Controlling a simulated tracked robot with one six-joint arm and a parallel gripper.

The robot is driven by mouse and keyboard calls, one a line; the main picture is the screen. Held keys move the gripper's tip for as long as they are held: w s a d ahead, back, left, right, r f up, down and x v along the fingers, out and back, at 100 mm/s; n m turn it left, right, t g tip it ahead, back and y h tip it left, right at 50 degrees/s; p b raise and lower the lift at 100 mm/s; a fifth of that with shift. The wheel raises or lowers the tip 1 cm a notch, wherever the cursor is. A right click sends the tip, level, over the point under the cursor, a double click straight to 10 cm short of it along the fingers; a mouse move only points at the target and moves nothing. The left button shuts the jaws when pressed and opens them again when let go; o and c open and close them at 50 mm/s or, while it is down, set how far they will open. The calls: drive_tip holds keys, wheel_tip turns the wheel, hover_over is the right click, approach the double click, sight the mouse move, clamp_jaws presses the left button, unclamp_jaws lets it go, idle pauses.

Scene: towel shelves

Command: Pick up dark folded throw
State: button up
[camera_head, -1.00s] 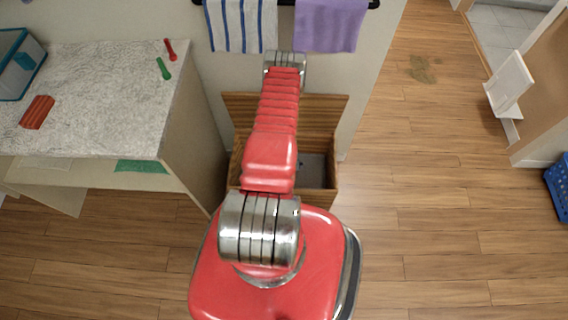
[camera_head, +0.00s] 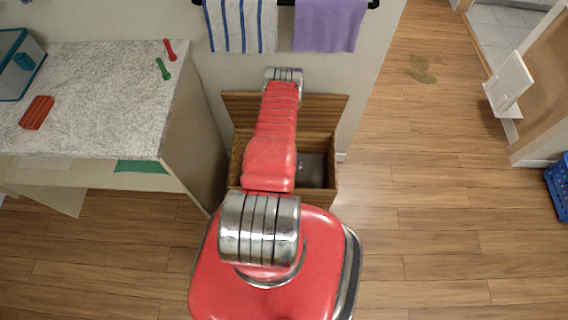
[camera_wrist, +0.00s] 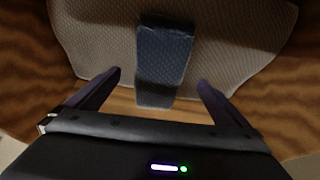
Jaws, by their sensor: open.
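The dark folded throw (camera_wrist: 164,58) shows in the wrist view as a dark blue-grey, narrow folded piece. It lies against a pale woven surface (camera_wrist: 100,40) with a brown wooden surround. My gripper (camera_wrist: 160,80) is open, with one finger to the left and one to the right of the throw's lower end. The throw is apart from both fingers, and nothing is held. In the head view, my arm reaches over an open wooden chest (camera_head: 318,145) and hides much of its inside. My gripper and the throw cannot be made out there.
A striped towel (camera_head: 240,25) and a purple towel (camera_head: 328,24) hang on a rail behind the chest. A speckled counter (camera_head: 105,95) with a red block (camera_head: 37,113) stands at left. A blue basket (camera_head: 560,185) is at far right. The floor at right is mostly clear.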

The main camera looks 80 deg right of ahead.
drive_tip(key=shift+x, duration=1.9)
drive_tip(key=c, duration=1.4)
drive_tip(key=shift+o, duration=0.2)
drive_tip(key=shift+r, duration=0.15)
wheel_tip(320, 180, up, 18)
